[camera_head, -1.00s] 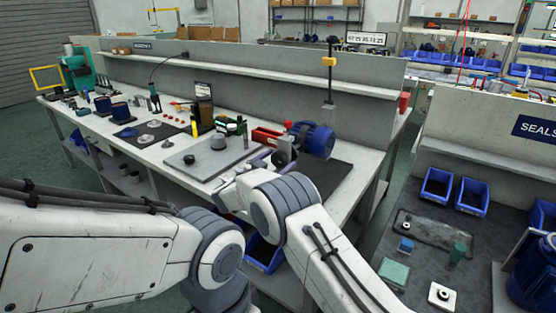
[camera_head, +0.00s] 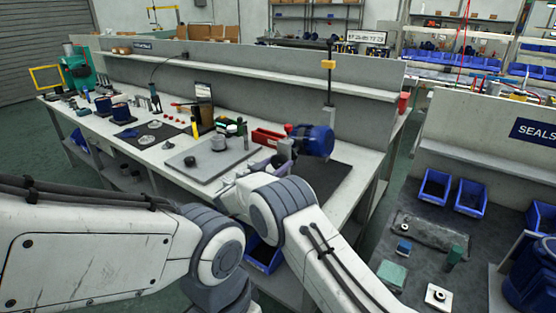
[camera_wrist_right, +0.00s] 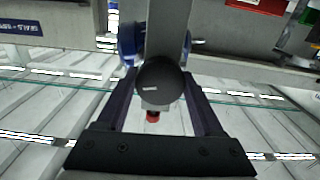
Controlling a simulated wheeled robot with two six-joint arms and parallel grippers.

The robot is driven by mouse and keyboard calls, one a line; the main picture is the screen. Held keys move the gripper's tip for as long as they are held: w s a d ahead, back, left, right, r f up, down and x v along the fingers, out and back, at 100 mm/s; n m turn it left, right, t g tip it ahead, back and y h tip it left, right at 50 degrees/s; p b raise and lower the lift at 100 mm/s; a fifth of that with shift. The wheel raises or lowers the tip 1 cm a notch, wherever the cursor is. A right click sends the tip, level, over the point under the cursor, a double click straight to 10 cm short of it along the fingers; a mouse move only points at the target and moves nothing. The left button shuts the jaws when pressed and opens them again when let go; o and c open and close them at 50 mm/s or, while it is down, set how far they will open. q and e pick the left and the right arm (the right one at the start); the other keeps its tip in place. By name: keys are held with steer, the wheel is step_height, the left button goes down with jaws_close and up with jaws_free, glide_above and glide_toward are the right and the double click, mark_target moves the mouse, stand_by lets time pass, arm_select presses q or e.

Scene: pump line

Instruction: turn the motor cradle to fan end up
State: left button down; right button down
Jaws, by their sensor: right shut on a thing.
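The blue motor (camera_head: 318,141) sits in its cradle above a dark mat at the right end of the long bench. Its axis looks roughly level, slightly tilted. A grey cradle part (camera_head: 284,149) stands at the motor's left, with a red knob (camera_head: 288,128) near its top. My left gripper is out of view.
A post with a yellow block (camera_head: 328,64) rises behind the motor. The seals bench (camera_head: 480,165) is at the right.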

jaws_free()
steer(key=b+v, duration=0.1)
steer(key=v, duration=0.9)
steer(key=shift+s+a+b, duration=0.15)
steer(key=shift+s+b, duration=0.1)
steer(key=shift+b, duration=0.1)
